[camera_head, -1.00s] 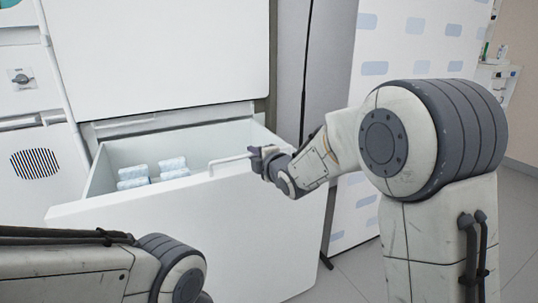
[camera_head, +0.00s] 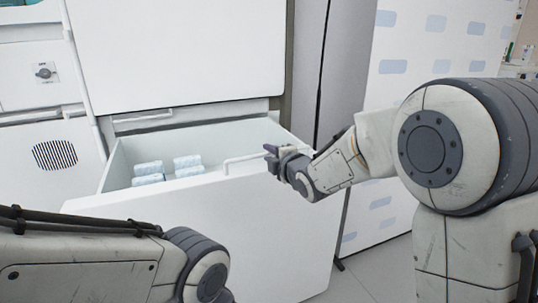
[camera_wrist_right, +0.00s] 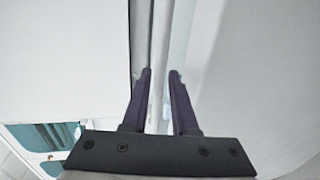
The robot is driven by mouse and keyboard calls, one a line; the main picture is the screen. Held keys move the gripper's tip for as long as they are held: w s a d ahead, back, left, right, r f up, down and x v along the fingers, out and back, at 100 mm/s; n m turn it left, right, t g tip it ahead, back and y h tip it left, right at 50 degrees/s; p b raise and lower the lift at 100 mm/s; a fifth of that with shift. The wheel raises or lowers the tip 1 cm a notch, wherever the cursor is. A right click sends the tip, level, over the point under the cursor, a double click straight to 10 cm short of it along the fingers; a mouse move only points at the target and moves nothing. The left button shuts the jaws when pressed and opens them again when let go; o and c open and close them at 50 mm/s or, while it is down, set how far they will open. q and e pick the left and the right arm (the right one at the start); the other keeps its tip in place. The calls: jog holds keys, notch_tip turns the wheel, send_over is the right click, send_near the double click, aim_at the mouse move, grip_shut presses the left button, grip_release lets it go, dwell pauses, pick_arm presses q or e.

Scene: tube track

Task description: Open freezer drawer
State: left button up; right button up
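The white freezer drawer (camera_head: 225,230) is pulled well out below the large upper door, and its inside shows. Its pale bar handle (camera_head: 243,158) runs along the top of the drawer front. My right gripper (camera_head: 270,154) is at the handle's right end. In the right wrist view, my right gripper (camera_wrist_right: 160,75) has its dark fingers partly apart, with a pale bar between them; it looks shut on the handle. My left arm shows at the lower left, but its gripper is out of view.
Several pale blue-white packs (camera_head: 168,168) lie inside the drawer. The large upper door (camera_head: 185,50) is closed. A white panel with blue patches (camera_head: 400,70) stands to the right. Grey floor (camera_head: 375,270) shows beside the drawer.

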jog(key=shift+s, duration=0.1)
jog(key=p+v, duration=0.2)
jog(key=v, duration=0.8)
jog(key=shift+s, duration=0.15)
